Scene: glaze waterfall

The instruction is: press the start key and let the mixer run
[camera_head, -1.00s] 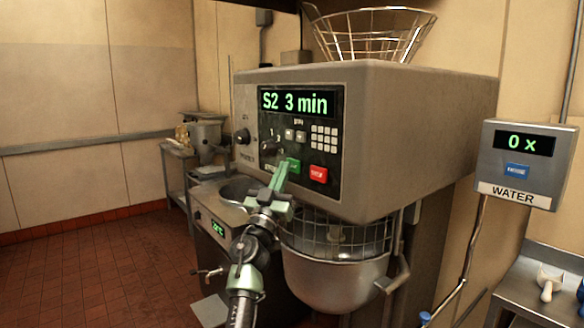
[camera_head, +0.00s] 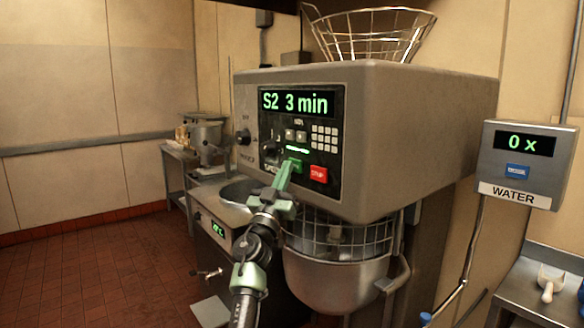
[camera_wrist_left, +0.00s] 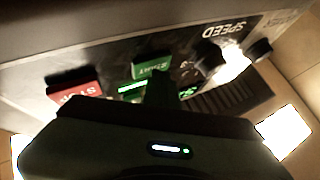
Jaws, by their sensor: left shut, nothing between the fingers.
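The mixer (camera_head: 420,120) has a black front panel with a display (camera_head: 296,102) reading "S2 3 min". The green start key (camera_head: 295,165) sits left of the red stop key (camera_head: 318,174). A green light bar (camera_head: 297,149) is lit above it. My left gripper (camera_head: 283,175) is shut and empty, its tip at the lower left of the start key. In the left wrist view the picture is upside down; the start key (camera_wrist_left: 152,67) shows just beyond my fingertips (camera_wrist_left: 160,85). I cannot tell whether they touch. My right gripper is out of view.
The bowl (camera_head: 335,280) sits under a wire guard (camera_head: 345,238), below the panel. A water meter (camera_head: 525,165) reading "0 x" hangs at the right above a steel table (camera_head: 530,290) with a scoop (camera_head: 549,285). Open floor lies at the left.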

